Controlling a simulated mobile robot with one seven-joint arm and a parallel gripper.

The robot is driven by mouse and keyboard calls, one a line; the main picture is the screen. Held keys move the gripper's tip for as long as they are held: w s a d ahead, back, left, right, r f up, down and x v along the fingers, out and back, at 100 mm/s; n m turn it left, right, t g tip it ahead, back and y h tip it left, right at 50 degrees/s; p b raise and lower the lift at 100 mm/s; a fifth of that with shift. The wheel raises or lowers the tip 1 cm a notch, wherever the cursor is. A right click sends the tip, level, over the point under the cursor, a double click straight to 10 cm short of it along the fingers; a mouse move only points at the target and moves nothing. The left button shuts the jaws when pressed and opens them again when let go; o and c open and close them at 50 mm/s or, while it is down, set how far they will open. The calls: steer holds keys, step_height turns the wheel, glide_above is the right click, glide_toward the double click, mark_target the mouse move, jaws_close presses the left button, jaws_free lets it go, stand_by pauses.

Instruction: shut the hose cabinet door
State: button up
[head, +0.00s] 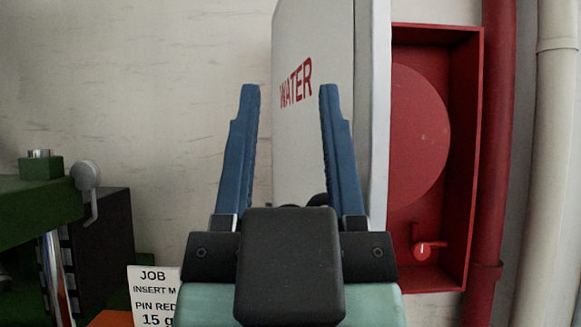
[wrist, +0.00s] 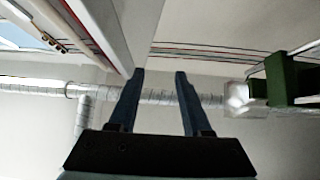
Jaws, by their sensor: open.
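The hose cabinet door (head: 312,40) is a pale panel with red WATER lettering. It stands swung open, seen at a slant, its thick white edge beside the cabinet opening. The red hose cabinet (head: 462,150) is behind it to the right, its inside partly uncovered. My gripper (head: 290,92) is open and empty, its two blue fingers apart and overlapping the door in the head view. I cannot tell whether a finger touches it. In the wrist view my gripper (wrist: 159,73) has a white panel edge by its left fingertip, probably the door.
Inside the cabinet are a round red disc (head: 418,135) and a valve with a red knob (head: 423,251). A red pipe (head: 496,150) and a pale pipe (head: 553,150) run up the right. A green machine (head: 35,215) and a job card (head: 153,298) are at left.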

steer(key=shift+w, duration=0.1)
steer(key=c, duration=0.5)
steer(key=w+f+g+p, duration=0.1)
steer(key=w+p, duration=0.1)
steer(key=w+a+f+g+h+p, duration=0.1)
steer(key=w+f+p, duration=0.1)
steer(key=w, duration=0.1)
steer(key=w+a+f+g+p, duration=0.1)
steer(key=w+g+p, duration=0.1)
steer(key=shift+w+a+f+n+h, duration=0.25)
steer(key=shift+n+h, duration=0.05)
jaws_close()
steer(key=w+a+f+n+g+h+p, duration=0.1)
steer(key=w+a+f+g+p, duration=0.1)
steer(key=f+g+p, duration=0.3)
steer(key=w+a+f+n+g+h+p, duration=0.1)
steer(key=w+a+f+n+p, duration=0.15)
steer(key=f, duration=0.45)
steer(key=s+f+n+g+h+p, duration=0.2)
steer(key=s+f+n+h+p, duration=0.45)
steer(key=s+f+p, duration=0.55)
steer(key=w+d+r+p, duration=0.2)
steer(key=w+d+p, duration=0.4)
steer(key=w+d, duration=0.2)
steer(key=shift+d+r+n+p, duration=0.2)
steer(key=shift+d+n+p, duration=0.15)
steer(key=shift+d, duration=0.4)
